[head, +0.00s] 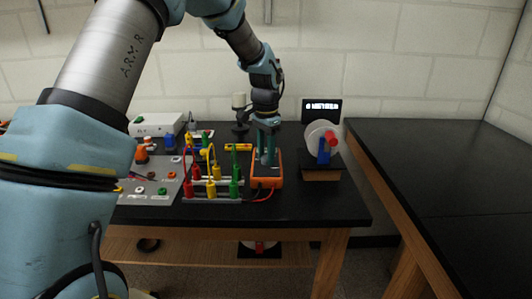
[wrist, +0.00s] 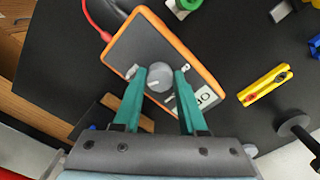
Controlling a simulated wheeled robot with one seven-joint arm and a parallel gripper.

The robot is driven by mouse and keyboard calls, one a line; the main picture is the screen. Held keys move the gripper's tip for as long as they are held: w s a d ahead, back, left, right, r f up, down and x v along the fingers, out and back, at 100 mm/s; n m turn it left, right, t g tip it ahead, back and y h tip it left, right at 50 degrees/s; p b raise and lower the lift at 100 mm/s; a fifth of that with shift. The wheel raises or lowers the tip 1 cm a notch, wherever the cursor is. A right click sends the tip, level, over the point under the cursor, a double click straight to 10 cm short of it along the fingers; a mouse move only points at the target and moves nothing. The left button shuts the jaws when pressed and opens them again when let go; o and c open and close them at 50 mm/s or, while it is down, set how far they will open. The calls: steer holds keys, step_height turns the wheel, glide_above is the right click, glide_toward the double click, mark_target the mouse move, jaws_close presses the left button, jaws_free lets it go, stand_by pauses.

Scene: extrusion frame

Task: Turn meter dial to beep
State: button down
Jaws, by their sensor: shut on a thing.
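The meter (head: 264,181) is an orange-rimmed box with a dark face, on the black table. In the wrist view the meter (wrist: 125,55) lies tilted, with a round grey dial (wrist: 159,78) on its face and a light display partly hidden by the right finger. My gripper (head: 267,160) points down over the meter. In the wrist view, the teal fingers of my gripper (wrist: 161,76) stand on either side of the dial and are shut on it.
A rack with red, yellow and green plugs (head: 212,185) stands close left of the meter. A disc on a blue stand (head: 323,141) is to the right. A yellow block (wrist: 265,84) and a dark round-topped stand (wrist: 297,127) lie nearby. Red cable (wrist: 95,20) leaves the meter.

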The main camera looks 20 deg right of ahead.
mark_target(266, 157)
steer(key=shift+m, duration=0.5)
steer(key=shift+c, duration=2.3)
jaws_free()
step_height(266, 157, up, 11)
steer(key=b, duration=0.2)
steer(key=shift+f, duration=0.1)
